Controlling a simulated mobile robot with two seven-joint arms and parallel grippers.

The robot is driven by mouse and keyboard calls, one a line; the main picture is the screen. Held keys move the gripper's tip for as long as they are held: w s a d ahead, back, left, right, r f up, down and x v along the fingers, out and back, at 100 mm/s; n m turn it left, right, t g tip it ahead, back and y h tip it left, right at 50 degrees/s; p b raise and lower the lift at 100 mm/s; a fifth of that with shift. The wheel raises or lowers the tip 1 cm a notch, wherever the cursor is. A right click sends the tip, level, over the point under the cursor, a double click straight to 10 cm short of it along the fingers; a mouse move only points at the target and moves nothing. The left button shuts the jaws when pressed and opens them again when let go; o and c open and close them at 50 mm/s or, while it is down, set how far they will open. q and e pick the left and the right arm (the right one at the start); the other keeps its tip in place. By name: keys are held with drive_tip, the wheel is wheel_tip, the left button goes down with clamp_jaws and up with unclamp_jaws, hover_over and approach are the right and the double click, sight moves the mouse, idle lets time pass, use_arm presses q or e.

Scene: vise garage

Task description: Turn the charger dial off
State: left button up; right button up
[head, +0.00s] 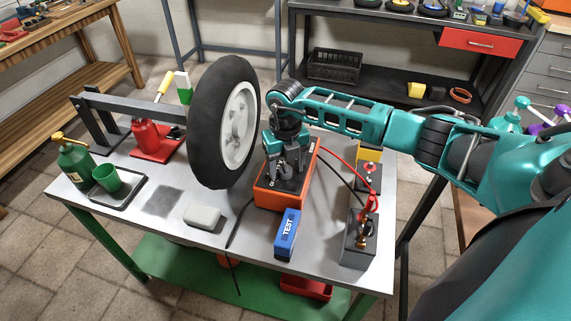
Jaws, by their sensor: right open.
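The charger (279,198) is an orange box with a dark top panel, standing on the metal table (170,232) right of the wheel. My right gripper (288,176) points down over the charger's top panel, with its fingers apart on either side of the dial area. The dial itself is hidden by the fingers, so I cannot tell its setting or whether the fingers touch it. My left gripper is not in view.
A large wheel (192,130) stands upright just left of the charger. A blue TEST box (287,234) lies in front. A battery (358,247) with a red clamp stands at right. A white block (202,216) and a tray with a green cup (108,178) are at left.

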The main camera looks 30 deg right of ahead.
drive_tip(key=c, duration=1)
drive_tip(key=shift+c, duration=0.2)
